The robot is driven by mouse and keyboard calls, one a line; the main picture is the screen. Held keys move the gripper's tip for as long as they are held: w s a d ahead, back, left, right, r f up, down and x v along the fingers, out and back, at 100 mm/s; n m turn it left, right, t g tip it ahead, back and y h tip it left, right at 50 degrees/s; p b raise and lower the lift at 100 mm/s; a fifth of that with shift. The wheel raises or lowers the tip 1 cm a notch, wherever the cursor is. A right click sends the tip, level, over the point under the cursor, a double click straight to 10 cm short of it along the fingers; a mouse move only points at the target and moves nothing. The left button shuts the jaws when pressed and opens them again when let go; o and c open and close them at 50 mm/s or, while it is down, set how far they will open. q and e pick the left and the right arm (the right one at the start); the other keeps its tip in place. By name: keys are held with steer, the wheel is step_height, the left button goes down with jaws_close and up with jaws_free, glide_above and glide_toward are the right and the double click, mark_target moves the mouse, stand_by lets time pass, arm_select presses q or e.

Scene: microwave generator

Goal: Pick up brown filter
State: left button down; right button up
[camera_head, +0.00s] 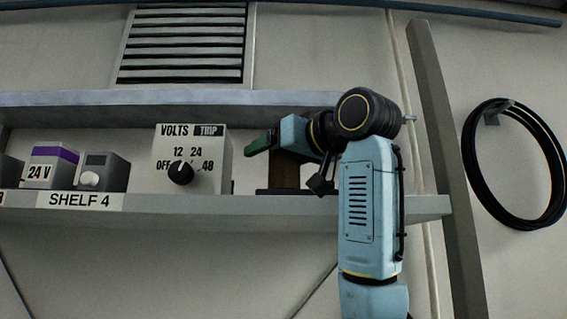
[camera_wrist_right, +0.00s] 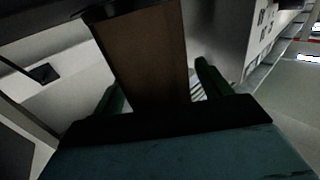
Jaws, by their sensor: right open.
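The brown filter (camera_head: 285,176) stands on the shelf behind my right gripper, partly hidden by it in the head view. In the right wrist view the brown filter (camera_wrist_right: 150,62) fills the middle as a tall brown block with dark edges. My right gripper (camera_head: 258,143) is open, with green fingertips. In the right wrist view its fingers (camera_wrist_right: 158,85) lie on either side of the filter. I cannot tell whether either finger touches it. My left gripper is not in view.
The shelf (camera_head: 225,208) carries a VOLTS dial box (camera_head: 212,150) left of the filter. A grey knob box (camera_head: 112,173) and a purple-topped 24 V box (camera_head: 48,168) stand further left. An upper shelf (camera_head: 60,108) runs above. A post (camera_head: 445,150) and black cable coil (camera_head: 474,160) are at right.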

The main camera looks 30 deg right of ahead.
steer(key=shift+s, duration=0.15)
steer(key=shift+c, duration=0.4)
steer(key=c, duration=1)
steer(key=shift+r, duration=0.15)
step_height(320, 180, up, 10)
steer(key=shift+f+p, duration=0.1)
steer(key=shift+p, duration=0.55)
